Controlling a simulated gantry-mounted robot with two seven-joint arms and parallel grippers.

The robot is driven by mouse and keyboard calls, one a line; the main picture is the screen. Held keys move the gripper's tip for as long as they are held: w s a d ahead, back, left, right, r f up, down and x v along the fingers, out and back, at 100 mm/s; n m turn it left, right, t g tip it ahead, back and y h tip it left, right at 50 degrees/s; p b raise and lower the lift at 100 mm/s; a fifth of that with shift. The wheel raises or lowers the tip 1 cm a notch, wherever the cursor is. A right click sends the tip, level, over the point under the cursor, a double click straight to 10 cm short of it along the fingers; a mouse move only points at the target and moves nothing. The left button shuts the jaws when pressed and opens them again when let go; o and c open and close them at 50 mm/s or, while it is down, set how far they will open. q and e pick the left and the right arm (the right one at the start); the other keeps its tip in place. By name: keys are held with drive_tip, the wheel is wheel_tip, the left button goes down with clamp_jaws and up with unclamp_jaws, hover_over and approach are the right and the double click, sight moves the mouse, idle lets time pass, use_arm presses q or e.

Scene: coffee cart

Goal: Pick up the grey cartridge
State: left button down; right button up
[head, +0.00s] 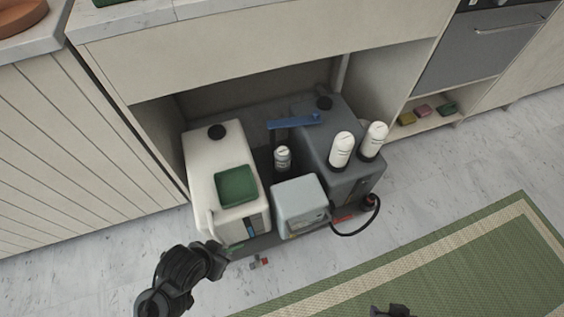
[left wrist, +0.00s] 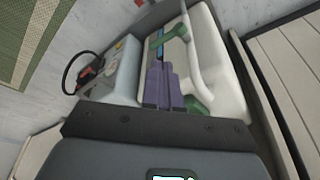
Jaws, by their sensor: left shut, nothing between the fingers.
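Two pale cartridges, a left one (head: 342,150) and a right one (head: 374,140), stand upright on the dark grey tank (head: 325,180) in the head view. A third, smaller light-grey cartridge (head: 282,158) stands lower, between the tanks. Their shades are close, so I cannot tell surely which is the grey one. My left gripper, with purple fingers (left wrist: 161,86) in the left wrist view, is shut and empty in front of the white tank, apart from the cartridges. A dark part of my right arm (head: 390,311) shows at the bottom edge; its fingers are not clear.
The white tank (head: 215,160) carries a green block (head: 236,186). A pale grey box (head: 298,205) with a black hose (head: 362,222) stands in front. A blue lever (head: 295,121) crosses above the small cartridge. Cabinet walls and a counter (head: 150,15) enclose the bay.

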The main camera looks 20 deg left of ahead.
use_arm(q)
drive_tip(key=shift+c, duration=0.6)
unclamp_jaws()
